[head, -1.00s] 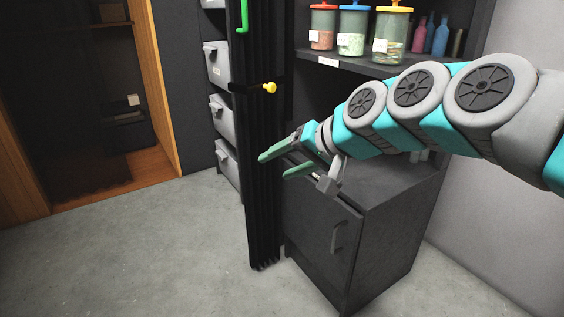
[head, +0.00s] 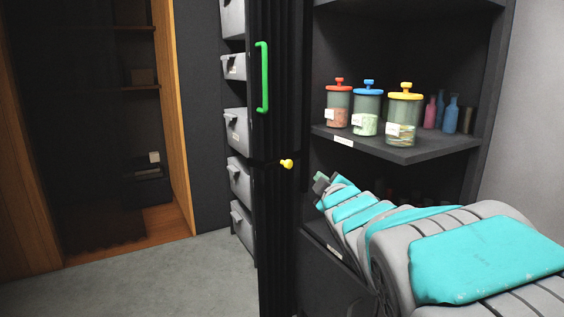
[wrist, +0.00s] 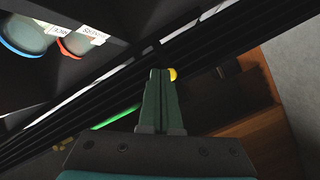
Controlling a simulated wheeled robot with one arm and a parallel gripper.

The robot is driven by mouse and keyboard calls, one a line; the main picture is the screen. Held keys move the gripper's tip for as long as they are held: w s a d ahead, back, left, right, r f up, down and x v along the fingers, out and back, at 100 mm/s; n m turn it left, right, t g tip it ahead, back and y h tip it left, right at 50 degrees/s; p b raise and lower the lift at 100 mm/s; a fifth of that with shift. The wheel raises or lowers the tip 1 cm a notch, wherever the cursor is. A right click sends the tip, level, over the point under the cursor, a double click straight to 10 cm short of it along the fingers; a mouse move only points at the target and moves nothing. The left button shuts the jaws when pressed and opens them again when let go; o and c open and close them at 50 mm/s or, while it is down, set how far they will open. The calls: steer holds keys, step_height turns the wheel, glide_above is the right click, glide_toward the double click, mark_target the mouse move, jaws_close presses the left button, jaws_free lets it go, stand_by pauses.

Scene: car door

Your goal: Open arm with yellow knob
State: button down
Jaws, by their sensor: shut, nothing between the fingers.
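The yellow knob (head: 286,164) sticks out on a short dark arm from the black folded door panel (head: 280,230). My gripper (head: 322,183) is to the right of the knob and slightly lower in the head view, mostly hidden behind my own arm. In the wrist view, my gripper's green fingers (wrist: 161,75) are shut together with nothing between them.
A green handle (head: 263,78) is on the folded door above the knob. Jars with red, blue and yellow lids (head: 404,118) and several bottles stand on a dark shelf (head: 400,150) at right. Grey bins (head: 238,130) are left of the door. Floor is free at lower left.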

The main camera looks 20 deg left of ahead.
mark_target(279, 162)
steer(key=s+a+n+g+y+p, duration=0.1)
steer(key=s+a+n+y, duration=0.1)
steer(key=a+n+y, duration=0.35)
steer(key=shift+w+a+f+n+h+p, duration=0.1)
steer(key=shift+w+a+n+h+p, duration=0.3)
steer(key=shift+w+a, duration=0.75)
steer(key=shift+w+a+n+h+p, duration=0.1)
steer(key=shift+w+a+n, duration=0.45)
steer(key=shift+w+a, duration=0.65)
steer(key=shift+w+a+f+n+h+p, duration=0.2)
steer(key=shift+w+a+n, duration=0.5)
steer(key=shift+w, duration=0.75)
steer(key=shift+r, duration=0.15)
steer(key=shift+d, duration=0.35)
